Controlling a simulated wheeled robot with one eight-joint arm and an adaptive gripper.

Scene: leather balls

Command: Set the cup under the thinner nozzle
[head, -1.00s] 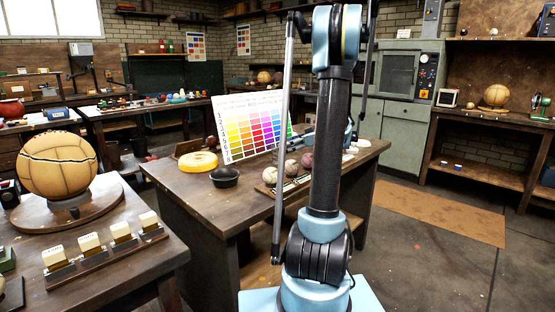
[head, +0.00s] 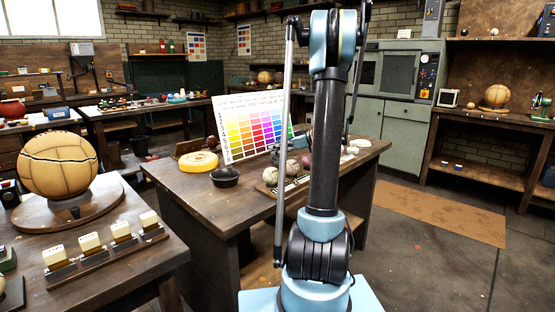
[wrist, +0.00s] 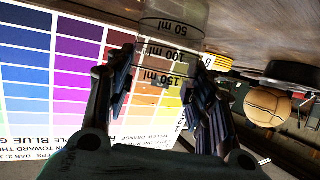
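A clear cup (wrist: 168,50) with black marks of 50, 100 and 150 ml shows in the wrist view, which is upside down. My gripper (wrist: 166,78) has a dark finger on each side of the cup near its 150 ml mark. The fingers lie very close to the cup's wall, but I cannot tell whether they press on it. In the head view my arm hides the gripper and the cup. I cannot make out any nozzle in either view.
A colour chart (head: 250,125) stands on the middle table (head: 190,180), with a yellow disc (head: 198,160), a dark bowl (head: 225,177) and several balls nearby. A stitched ball (head: 58,163) on a round stand is at left. Floor at right is mostly clear.

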